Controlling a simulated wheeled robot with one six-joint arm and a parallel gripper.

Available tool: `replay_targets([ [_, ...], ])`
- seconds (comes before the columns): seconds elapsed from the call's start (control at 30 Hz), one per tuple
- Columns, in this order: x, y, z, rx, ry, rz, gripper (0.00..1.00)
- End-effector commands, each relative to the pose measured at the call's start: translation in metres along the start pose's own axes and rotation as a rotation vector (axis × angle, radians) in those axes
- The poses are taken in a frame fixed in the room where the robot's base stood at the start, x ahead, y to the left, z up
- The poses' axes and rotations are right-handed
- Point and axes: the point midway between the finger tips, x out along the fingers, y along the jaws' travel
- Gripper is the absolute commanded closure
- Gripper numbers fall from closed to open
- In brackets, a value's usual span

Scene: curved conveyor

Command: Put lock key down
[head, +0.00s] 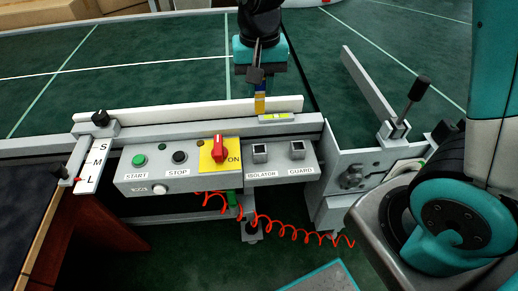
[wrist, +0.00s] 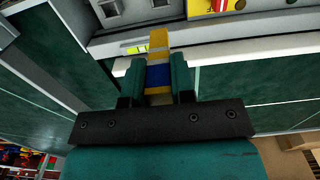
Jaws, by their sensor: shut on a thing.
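My gripper (head: 257,78) hangs over the rear edge of the control panel in the head view. Its fingers also show in the wrist view (wrist: 160,84), shut on the lock key (wrist: 158,72). The key looks like a narrow bar with yellow and blue bands, and it points down in the head view (head: 260,103). Its lower end is close to the grey rail, beside a small yellow-green level (head: 279,117). I cannot tell whether the key touches the rail. The panel's ISOLATOR socket (head: 260,151) and GUARD socket (head: 297,149) lie nearer, in front of the rail.
The panel (head: 130,182) also carries a green START button (head: 139,160), a black STOP button (head: 180,157) and a red switch (head: 219,149) on yellow. A white guide rail (head: 190,112) runs behind. A black-knobbed lever (head: 417,90) stands to the right. A red coiled cable (head: 290,228) hangs below.

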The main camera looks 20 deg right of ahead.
Motion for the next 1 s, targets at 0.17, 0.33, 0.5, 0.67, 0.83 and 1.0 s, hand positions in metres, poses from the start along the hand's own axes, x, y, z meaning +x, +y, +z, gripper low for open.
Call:
replay_targets([
  [0.17,0.055,0.001,0.001,0.0,-0.006,0.004,1.0],
  [0.33,0.099,0.001,0.001,0.0,-0.005,0.003,1.0],
  [0.5,0.124,0.001,0.0,0.0,-0.002,0.001,1.0],
  [0.67,0.134,0.001,0.0,0.0,-0.001,0.001,1.0],
  [0.83,0.159,0.001,0.0,0.0,-0.002,0.002,1.0],
  [1.0,0.166,0.0,-0.001,-0.001,0.001,-0.001,1.0],
])
